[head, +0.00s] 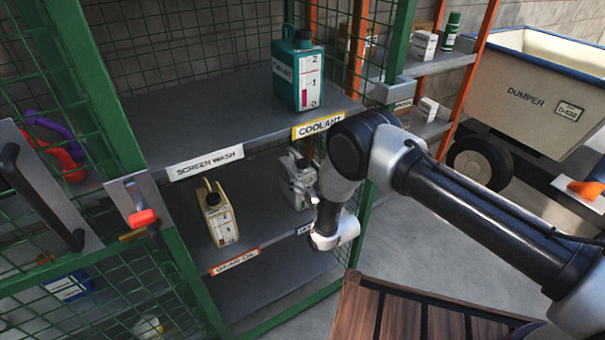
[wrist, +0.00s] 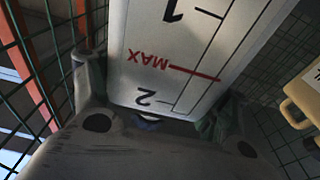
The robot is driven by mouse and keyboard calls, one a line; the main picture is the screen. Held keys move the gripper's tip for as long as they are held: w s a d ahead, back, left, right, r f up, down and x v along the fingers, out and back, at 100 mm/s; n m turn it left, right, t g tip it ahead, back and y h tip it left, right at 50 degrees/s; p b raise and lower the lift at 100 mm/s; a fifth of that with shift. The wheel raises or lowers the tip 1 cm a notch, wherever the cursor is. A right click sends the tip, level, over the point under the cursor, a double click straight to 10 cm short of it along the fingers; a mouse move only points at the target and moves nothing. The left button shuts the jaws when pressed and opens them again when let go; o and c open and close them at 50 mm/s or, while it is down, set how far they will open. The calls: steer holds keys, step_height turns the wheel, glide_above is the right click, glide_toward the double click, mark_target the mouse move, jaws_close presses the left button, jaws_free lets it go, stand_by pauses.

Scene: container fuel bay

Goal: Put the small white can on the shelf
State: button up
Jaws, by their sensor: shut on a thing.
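The small white can (wrist: 185,60) fills the upper middle of the wrist view, its scale marked 1, 2 and MAX appearing upside down. My gripper (wrist: 155,112) is shut on it, one finger at each side. In the head view my gripper (head: 299,182) reaches into the rack at the right end of the middle shelf (head: 262,222).
A beige can (head: 219,214) stands left on the middle shelf, and a teal coolant can (head: 298,72) stands on the shelf above. A green rack post (head: 366,225) stands close right of my gripper. An open mesh door (head: 90,230) is at left.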

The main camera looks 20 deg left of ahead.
steer(key=o, duration=1.8)
steer(key=shift+f, duration=0.1)
steer(key=o, duration=0.3)
steer(key=v, duration=1.2)
steer(key=shift+r, duration=0.2)
